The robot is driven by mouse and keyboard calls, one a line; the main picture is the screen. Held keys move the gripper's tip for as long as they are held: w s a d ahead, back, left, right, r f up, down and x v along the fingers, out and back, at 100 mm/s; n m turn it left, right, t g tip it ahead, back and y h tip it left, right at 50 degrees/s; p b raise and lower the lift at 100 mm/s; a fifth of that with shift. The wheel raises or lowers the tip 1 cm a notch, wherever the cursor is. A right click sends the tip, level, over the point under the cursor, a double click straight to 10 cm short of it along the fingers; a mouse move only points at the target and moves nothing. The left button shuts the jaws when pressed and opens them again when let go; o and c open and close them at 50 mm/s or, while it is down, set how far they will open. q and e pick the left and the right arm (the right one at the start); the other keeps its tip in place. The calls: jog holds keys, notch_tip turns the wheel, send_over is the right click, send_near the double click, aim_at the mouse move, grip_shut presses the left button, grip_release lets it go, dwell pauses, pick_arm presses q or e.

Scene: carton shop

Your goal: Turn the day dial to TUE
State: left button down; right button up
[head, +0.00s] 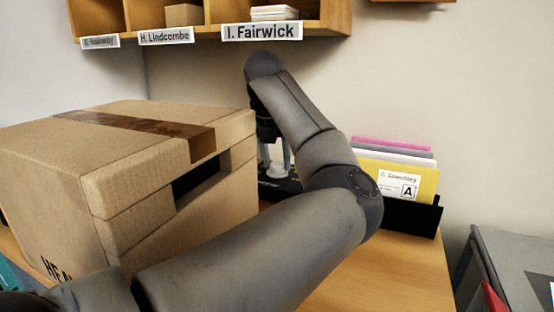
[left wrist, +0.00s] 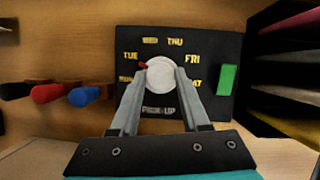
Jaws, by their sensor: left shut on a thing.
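The day dial is a round pale knob (left wrist: 160,73) on a black panel (left wrist: 215,50) with yellow day names around it. Its red pointer (left wrist: 143,65) points up and left, at or very near TUE (left wrist: 130,56). My left gripper (left wrist: 161,80) is shut on the knob, one finger on each side. In the head view the left gripper (head: 275,158) reaches down to the knob (head: 277,170) behind the carton, partly hidden by my arm. The label at lower left is blurred, and SAT is partly covered by a finger. My right gripper is not in view.
A large taped carton (head: 130,165) stands at left, close to my arm. A black file rack (head: 415,218) with coloured folders is right of the panel. Shelves (head: 210,30) hang above. A green block (left wrist: 227,79) is on the panel; red and blue-handled things (left wrist: 55,93) lie left of it.

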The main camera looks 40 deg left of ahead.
pick_arm(q)
jog(key=shift+m, duration=0.3)
jog(key=shift+c, duration=1.9)
grip_release()
